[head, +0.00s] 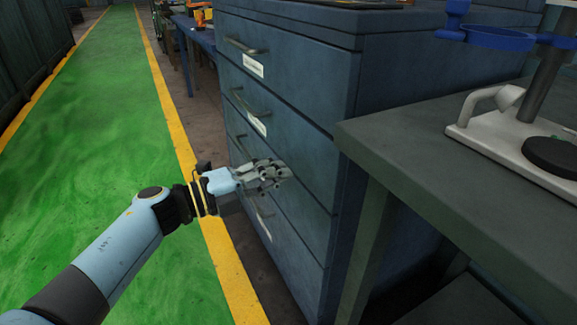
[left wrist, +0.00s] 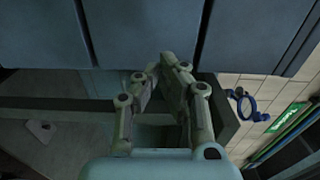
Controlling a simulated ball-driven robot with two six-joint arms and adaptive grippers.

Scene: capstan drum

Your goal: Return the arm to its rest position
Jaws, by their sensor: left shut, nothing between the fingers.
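My left arm (head: 125,240) reaches in from the lower left of the head view. Its gripper (head: 280,172) is shut and empty, in front of the blue drawer cabinet (head: 330,110). In the left wrist view the fingers (left wrist: 165,65) come close together with nothing between them, and blue cabinet panels lie beyond them. I cannot tell whether the fingertips touch the cabinet. My right gripper is in neither view.
A dark workbench (head: 440,185) stands at the right, holding a white stand base (head: 490,130) and a blue ring (head: 500,38). Drawer handles (head: 245,46) stick out of the cabinet front. The green walkway (head: 105,110) at the left is clear.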

